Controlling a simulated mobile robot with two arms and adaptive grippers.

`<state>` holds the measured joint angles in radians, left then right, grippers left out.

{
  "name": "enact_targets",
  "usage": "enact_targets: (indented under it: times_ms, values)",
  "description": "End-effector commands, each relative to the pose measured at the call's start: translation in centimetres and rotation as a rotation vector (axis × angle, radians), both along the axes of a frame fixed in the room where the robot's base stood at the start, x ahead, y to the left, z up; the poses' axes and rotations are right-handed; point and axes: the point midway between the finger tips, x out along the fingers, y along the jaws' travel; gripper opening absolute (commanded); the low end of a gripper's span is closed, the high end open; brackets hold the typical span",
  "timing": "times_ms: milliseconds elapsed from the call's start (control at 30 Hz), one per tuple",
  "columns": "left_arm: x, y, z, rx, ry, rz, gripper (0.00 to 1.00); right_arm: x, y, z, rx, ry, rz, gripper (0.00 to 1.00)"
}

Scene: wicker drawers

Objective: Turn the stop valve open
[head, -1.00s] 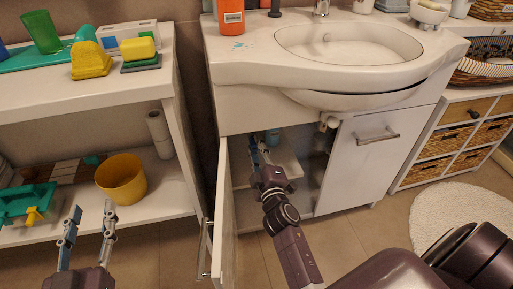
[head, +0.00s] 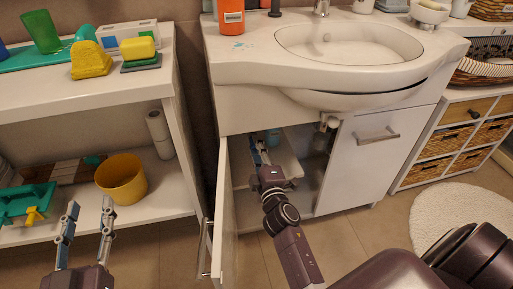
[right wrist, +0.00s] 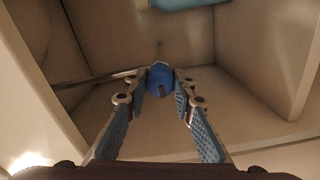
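The stop valve shows in the right wrist view as a round blue knob (right wrist: 160,79) with a dark slot, at the back of the cabinet interior. A metal pipe runs left from near it. My right gripper (right wrist: 159,86) is open, with its two blue-padded fingers on either side of the knob; small gaps seem to remain. In the head view my right gripper (head: 260,152) reaches into the open cabinet under the sink, and the knob cannot be made out there. My left gripper (head: 89,212) is open and empty, in front of the shelf at the left.
The open cabinet door (head: 224,225) stands left of my right arm. The sink (head: 350,75) overhangs the opening. A white shelf unit (head: 150,208) with a yellow pot (head: 122,178) stands at left. A light blue object (right wrist: 190,3) shows at the top of the wrist view.

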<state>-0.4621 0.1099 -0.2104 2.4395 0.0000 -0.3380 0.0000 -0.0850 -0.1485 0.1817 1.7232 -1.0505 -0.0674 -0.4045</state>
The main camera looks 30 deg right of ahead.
Motion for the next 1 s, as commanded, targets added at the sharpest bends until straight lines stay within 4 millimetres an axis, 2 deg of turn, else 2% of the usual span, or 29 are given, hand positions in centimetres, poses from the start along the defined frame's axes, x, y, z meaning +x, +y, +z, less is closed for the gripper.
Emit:
enact_targets:
  times_ms: [33,167,633,767,1000]
  values:
    - [0.00,-0.01,-0.03,0.000,0.001,0.000,0.40,0.04,0.06,0.05,-0.002,-0.001,0.002,0.28]
    - [0.00,-0.01,-0.09,0.001,0.003,0.000,0.40,0.02,0.05,0.03,-0.001,-0.001,0.002,0.41]
    - [-0.08,0.03,-0.28,0.002,0.008,0.000,0.40,0.00,0.02,0.01,0.023,-0.006,0.001,0.41]
    - [-0.07,0.03,-0.10,0.002,0.007,0.000,0.40,0.00,0.02,0.06,0.120,-0.031,0.001,0.41]
    - [-0.06,0.02,0.06,0.001,0.005,0.000,0.40,0.00,0.01,0.08,0.434,-0.113,0.001,0.41]
